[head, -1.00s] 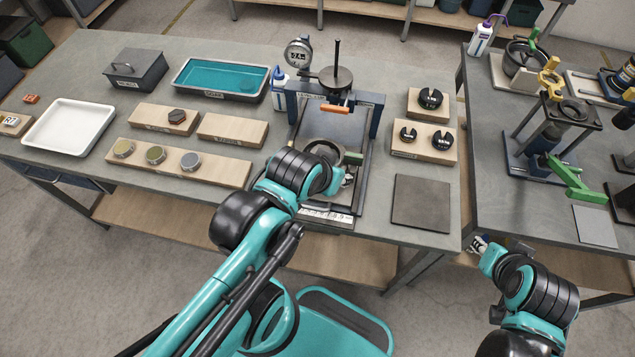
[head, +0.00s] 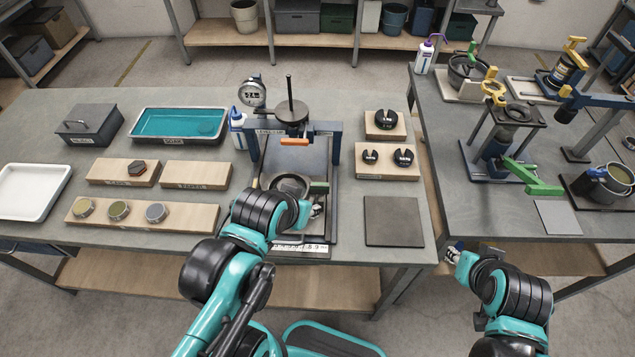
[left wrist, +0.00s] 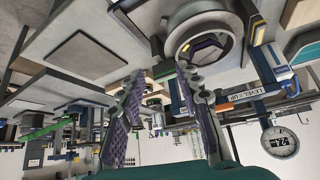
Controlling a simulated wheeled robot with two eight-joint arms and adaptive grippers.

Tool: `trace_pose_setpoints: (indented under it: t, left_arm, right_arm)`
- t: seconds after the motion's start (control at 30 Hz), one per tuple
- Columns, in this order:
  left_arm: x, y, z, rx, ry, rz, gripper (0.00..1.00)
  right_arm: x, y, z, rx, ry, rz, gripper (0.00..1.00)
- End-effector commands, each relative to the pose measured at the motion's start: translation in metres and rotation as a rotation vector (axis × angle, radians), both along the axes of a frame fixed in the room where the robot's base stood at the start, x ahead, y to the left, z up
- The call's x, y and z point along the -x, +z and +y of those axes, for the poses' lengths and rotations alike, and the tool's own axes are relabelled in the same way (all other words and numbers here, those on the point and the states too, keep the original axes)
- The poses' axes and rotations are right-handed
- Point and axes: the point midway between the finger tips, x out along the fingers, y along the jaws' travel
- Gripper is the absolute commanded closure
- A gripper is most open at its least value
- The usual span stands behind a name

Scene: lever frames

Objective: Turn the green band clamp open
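A round dark ring or pan (head: 290,186) with a short green piece (head: 318,187) at its right side sits in the blue-posted frame on the middle table. I cannot tell whether this piece is the band clamp. A larger green lever (head: 532,178) sticks out of a press stand on the right table. My left arm reaches to the front of the ring, and its wrist hides most of the gripper in the head view. In the left wrist view my left gripper (left wrist: 160,88) is open and empty, with the ring (left wrist: 205,35) above its fingers. My right gripper (head: 455,254) hangs off the tables, small and unclear.
A crossbar with an orange handle (head: 295,142) and a dial gauge (head: 252,92) stand behind the ring. Wooden blocks with black weights (head: 387,160) are to its right, above a bare dark plate (head: 394,211). Boards with discs (head: 140,214) lie left. A gap separates the tables.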

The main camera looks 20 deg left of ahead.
Motion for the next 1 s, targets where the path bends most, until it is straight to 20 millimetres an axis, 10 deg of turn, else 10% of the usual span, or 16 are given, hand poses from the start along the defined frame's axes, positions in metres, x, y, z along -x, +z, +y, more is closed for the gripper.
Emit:
trace_pose_setpoints:
  t: [0.47, 0.7, 1.0]
  left_arm:
    - [-0.06, 0.026, -0.001, -0.289, -0.588, 0.313, 0.66]
    - [-0.101, 0.019, -0.001, -0.38, -1.041, 0.486, 0.66]
    - [-0.115, 0.003, -0.001, -0.392, -1.225, 0.537, 0.66]
  right_arm:
    - [0.0, 0.007, 0.0, 0.0, 0.0, 0.0, 0.69]
    - [0.0, 0.01, 0.0, 0.0, 0.0, 0.0, 0.69]
    - [0.0, 0.006, 0.0, 0.0, 0.0, 0.0, 0.69]
